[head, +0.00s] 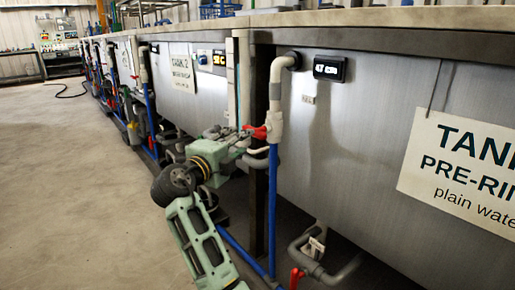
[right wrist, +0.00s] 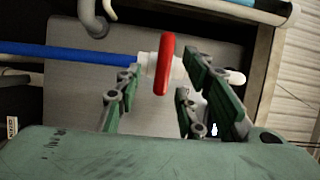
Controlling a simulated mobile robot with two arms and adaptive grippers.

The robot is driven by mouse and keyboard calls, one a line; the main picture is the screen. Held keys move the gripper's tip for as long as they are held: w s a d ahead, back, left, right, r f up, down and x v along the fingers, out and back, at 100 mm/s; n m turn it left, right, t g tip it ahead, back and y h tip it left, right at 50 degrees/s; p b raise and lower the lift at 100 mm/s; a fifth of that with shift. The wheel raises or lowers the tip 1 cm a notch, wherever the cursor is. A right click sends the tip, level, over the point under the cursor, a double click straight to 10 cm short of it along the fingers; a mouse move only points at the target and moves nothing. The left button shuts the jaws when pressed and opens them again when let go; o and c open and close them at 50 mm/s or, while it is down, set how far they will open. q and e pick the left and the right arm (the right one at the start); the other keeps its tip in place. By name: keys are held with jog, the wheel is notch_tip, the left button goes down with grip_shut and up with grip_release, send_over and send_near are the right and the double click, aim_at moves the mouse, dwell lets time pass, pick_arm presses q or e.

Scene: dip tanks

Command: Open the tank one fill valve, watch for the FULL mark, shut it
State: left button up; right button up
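The fill valve is a red lever (head: 258,132) on a white body (head: 274,127), where a grey pipe meets a blue pipe on the front of the right-hand tank (head: 345,150). My right gripper (head: 242,142) is at this valve. In the right wrist view the red lever (right wrist: 166,63) stands between the spread fingers of my right gripper (right wrist: 160,92), with gaps on both sides. Whether the lever is turned open or shut I cannot tell. No FULL mark is legible. My left gripper is out of the head view.
Another red lever (head: 297,278) sits low by a grey pipe (head: 325,265). Tank 2 (head: 205,95) stands to the left.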

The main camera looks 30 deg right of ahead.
aim_at(258, 131)
jog(key=shift+m, duration=0.3)
jog(key=x, duration=0.2)
jog(key=b+x, duration=0.1)
jog(key=x, duration=0.2)
jog(key=b+x, duration=0.1)
jog(key=x, duration=0.1)
jog(key=shift+s+d+r, duration=0.1)
jog(key=shift+d+r, duration=0.3)
jog(key=shift+d, duration=0.1)
grip_shut()
